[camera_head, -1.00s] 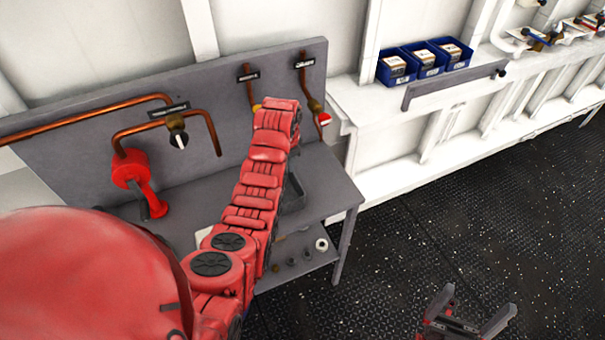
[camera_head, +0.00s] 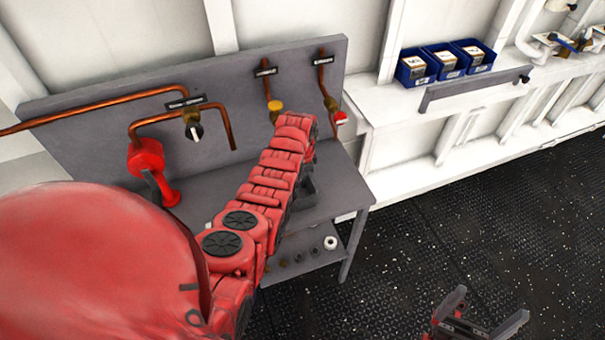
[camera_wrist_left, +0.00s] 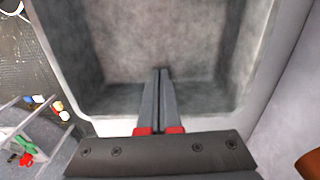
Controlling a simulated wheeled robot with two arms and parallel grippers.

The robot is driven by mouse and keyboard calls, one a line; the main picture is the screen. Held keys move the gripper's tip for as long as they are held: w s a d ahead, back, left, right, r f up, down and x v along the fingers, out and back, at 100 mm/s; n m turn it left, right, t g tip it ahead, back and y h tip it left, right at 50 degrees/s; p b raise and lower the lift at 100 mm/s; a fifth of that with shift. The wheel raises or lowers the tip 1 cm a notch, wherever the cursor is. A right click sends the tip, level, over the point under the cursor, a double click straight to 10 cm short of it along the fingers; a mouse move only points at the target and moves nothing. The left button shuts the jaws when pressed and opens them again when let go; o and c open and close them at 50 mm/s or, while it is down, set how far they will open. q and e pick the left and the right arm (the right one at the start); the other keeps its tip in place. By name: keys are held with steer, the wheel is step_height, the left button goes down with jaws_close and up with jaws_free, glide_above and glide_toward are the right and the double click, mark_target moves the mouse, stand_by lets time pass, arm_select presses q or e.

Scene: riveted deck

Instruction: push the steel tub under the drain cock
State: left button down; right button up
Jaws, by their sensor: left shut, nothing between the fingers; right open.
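The steel tub (camera_wrist_left: 165,40) fills most of the left wrist view as a grey, steep-walled open box. In the head view only a dark grey bit of it (camera_head: 309,187) shows beside my left arm, on the bench top. My left gripper (camera_wrist_left: 161,72) is shut and empty, its fingertips over the tub's inside; whether they touch it I cannot tell. The arm hides these fingers in the head view. A black-handled cock (camera_head: 194,127), a yellow one (camera_head: 275,106) and a red one (camera_head: 339,117) sit on pipes; their labels are unreadable. My right gripper (camera_head: 490,306) is open and empty, above the floor.
The grey bench (camera_head: 352,192) has a back panel with copper pipes (camera_head: 92,109) and a red fitting (camera_head: 148,160). Several small fittings lie on its lower shelf (camera_head: 300,262). Blue bins (camera_head: 446,62) stand on the white ledge at right. The dark floor right of the bench is clear.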

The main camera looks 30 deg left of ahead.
arm_select(q)
steer(key=shift+w+f, duration=0.1)
steer(key=shift+f, duration=0.1)
stand_by(0.3)
steer(key=shift+w+d+f+b, duration=0.1)
steer(key=shift+w+f+b, duration=0.05)
steer(key=shift+b, duration=0.25)
steer(key=w+b, duration=0.1)
steer(key=b, duration=0.1)
steer(key=w+d+b, duration=0.1)
steer(key=shift+d+f+b, duration=0.15)
steer(key=shift+d+b, duration=0.1)
steer(key=shift+b, duration=0.1)
steer(key=shift+w+d, duration=0.2)
steer(key=shift+w, duration=0.05)
steer(key=shift+r, duration=0.35)
steer(key=shift+r, duration=0.1)
